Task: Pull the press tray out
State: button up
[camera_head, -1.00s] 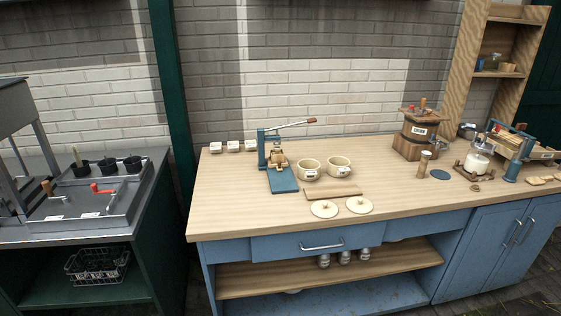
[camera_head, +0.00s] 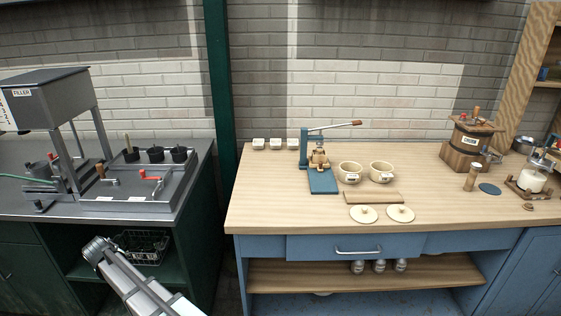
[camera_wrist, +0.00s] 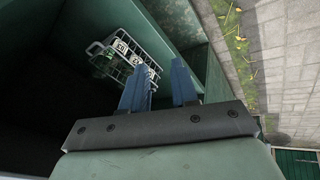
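A blue lever press (camera_head: 305,150) with a wood-tipped handle stands upright at the back left of the wooden bench. Its flat blue base or tray (camera_head: 323,181) reaches toward the bench's front, with a small wooden piece (camera_head: 319,159) above its rear part. I cannot tell how far the tray slides. My gripper (camera_wrist: 160,82) shows in the wrist view with two blue fingers apart and nothing between them. It is low, in front of the dark green cabinet to the left of the bench, well away from the press.
Two cream pots (camera_head: 350,173) stand right of the press, with a wooden board (camera_head: 373,198) and two lids (camera_head: 362,214) in front. A wire basket (camera_wrist: 125,58) sits inside the green cabinet near my gripper. The bench's front left is clear.

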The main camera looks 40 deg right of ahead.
jog(key=w+r+t, duration=0.2)
jog(key=w+r, duration=0.4)
jog(key=r, duration=0.5)
jog(key=w+r+t, duration=0.1)
jog(key=w+r, duration=0.5)
jog(key=r, duration=0.5)
jog(key=w+d+r, duration=0.3)
jog(key=d+r, duration=0.7)
jog(key=d, duration=0.2)
jog(key=s+d+m+g, duration=0.1)
jog(key=s+d, duration=0.3)
jog(key=d, duration=0.9)
jog(key=s+d+f+m+g, duration=0.1)
jog(key=s+d, duration=0.3)
jog(key=d, duration=1)
jog(key=s+d+m+g, duration=0.1)
jog(key=s+d, duration=0.3)
jog(key=d, duration=0.9)
jog(key=s+d+r+m+y, duration=0.1)
jog(key=s+d+y, duration=0.1)
jog(key=s+d, duration=2.85)
jog(key=x, duration=1.3)
jog(key=shift+f, duration=0.2)
